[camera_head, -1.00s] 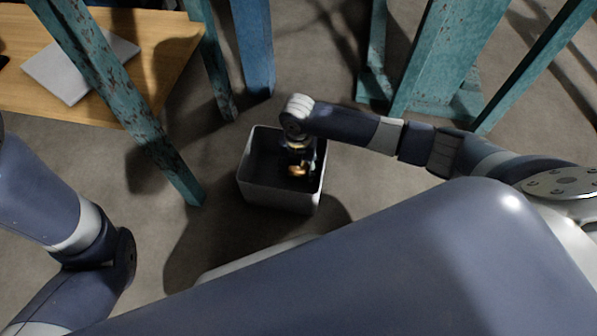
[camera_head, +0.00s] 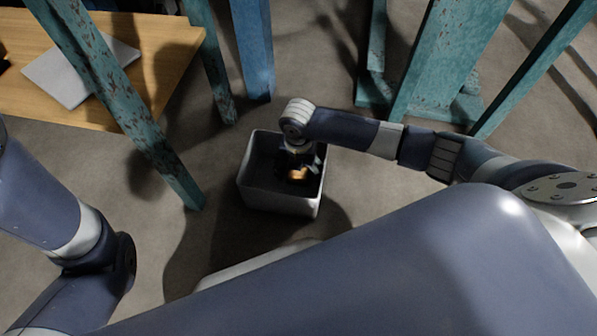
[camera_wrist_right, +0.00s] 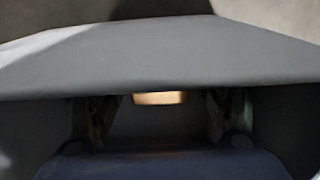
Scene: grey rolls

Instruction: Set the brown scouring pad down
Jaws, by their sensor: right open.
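The brown scouring pad (camera_head: 297,174) is a small tan shape inside a pale grey open bin (camera_head: 275,201) on the floor. My right gripper (camera_head: 298,167) points down into the bin, open, right by the pad. In the right wrist view the pad (camera_wrist_right: 160,98) shows as a thin tan strip between the two spread fingers (camera_wrist_right: 160,110), below the broad grey bin wall. Most of the pad is hidden there, and I cannot tell whether it touches the bin floor. My left gripper is out of view.
A wooden table (camera_head: 165,60) with a grey flat slab (camera_head: 75,80) stands at the upper left. Worn teal posts (camera_head: 130,110) and a blue post (camera_head: 253,50) rise near the bin. Bare concrete floor (camera_head: 370,185) lies to the right of the bin.

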